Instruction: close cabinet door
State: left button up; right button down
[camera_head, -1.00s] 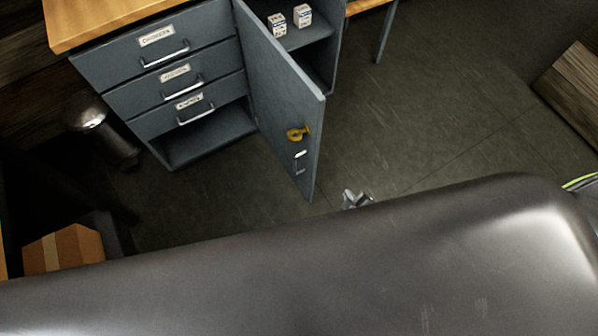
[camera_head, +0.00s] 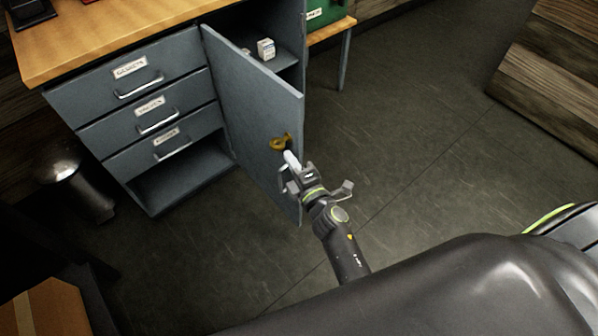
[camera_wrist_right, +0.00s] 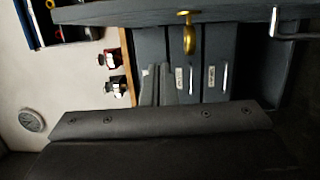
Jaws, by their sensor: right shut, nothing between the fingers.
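The blue-grey cabinet door (camera_head: 250,110) stands open, swung out from the cabinet (camera_head: 185,40). A brass key (camera_head: 281,142) sits in it, with a metal handle (camera_head: 284,184) below. My right gripper (camera_head: 297,174) is shut and empty, close to the handle near the door's free edge; I cannot tell whether it touches. In the right wrist view the door (camera_wrist_right: 150,12) crosses the top, with the key (camera_wrist_right: 187,34) and handle (camera_wrist_right: 290,36) on it. The right gripper's fingers (camera_wrist_right: 156,86) point up towards the door there. My left gripper is not in view.
Drawers (camera_head: 135,85) stand left of the door, under a wooden top (camera_head: 110,40). A small white box (camera_head: 266,48) is on the cabinet shelf. A metal bin (camera_head: 75,185) is at left, a cardboard box (camera_head: 45,308) at lower left. Floor (camera_head: 420,120) is clear to the right.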

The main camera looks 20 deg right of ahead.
aim_at(297, 143)
jog(key=shift+w+d+b, duration=0.1)
jog(key=shift+w+d, duration=0.45)
jog(key=shift+w, duration=0.35)
jog(key=shift+w+d+b, duration=0.1)
jog(key=shift+w+d, duration=0.45)
jog(key=shift+w, duration=0.3)
jog(key=shift+w+d+b, duration=0.1)
jog(key=shift+w+d, duration=0.45)
jog(key=shift+w, duration=0.35)
jog(key=shift+d, duration=0.1)
